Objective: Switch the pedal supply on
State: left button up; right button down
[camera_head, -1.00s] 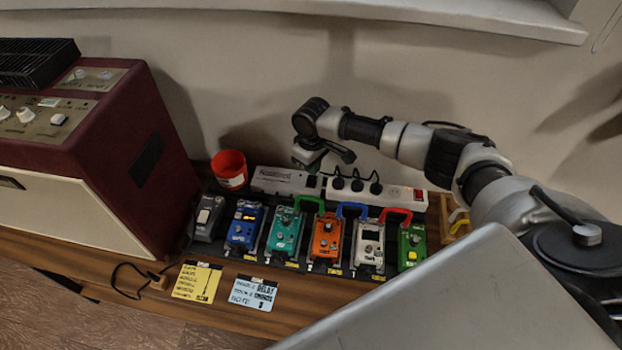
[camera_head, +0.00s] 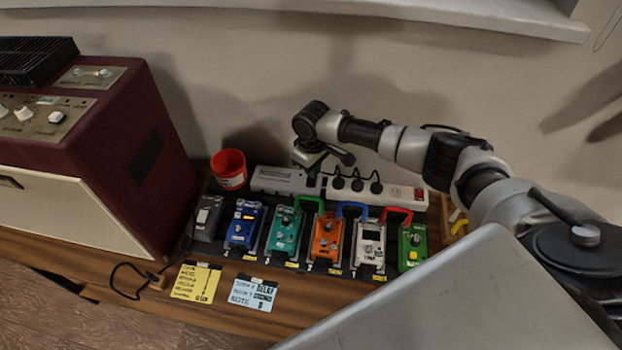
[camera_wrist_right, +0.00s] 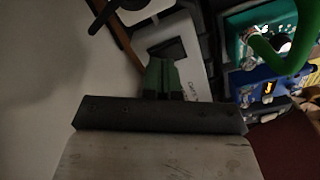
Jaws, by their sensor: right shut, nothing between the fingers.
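The pedal supply looks like the long white power strip (camera_head: 400,194) behind the pedals. It has several black plugs in it and a red switch (camera_head: 419,194) at its right end. Its left part (camera_head: 272,179) carries a grey label. My right gripper (camera_head: 308,166) is shut and empty, pointing down over this left part, well left of the red switch. In the right wrist view its green fingers (camera_wrist_right: 163,66) are together in front of a white surface (camera_wrist_right: 189,60) with a black rectangle. I cannot tell whether they touch it. My left gripper is out of view.
A row of colored pedals (camera_head: 326,240) with looped cables stands in front of the strip. A red cup (camera_head: 229,168) stands at its left, beside the amplifier (camera_head: 120,170). A yellow note (camera_head: 196,283) and a blue note (camera_head: 253,293) lie in front. The wall is close behind.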

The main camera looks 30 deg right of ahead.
jog(key=shift+f, duration=0.35)
jog(key=shift+f, duration=0.2)
jog(key=shift+s+f+b, duration=0.1)
jog(key=shift+f+b, duration=0.05)
jog(key=shift+b, duration=0.15)
dwell(0.3)
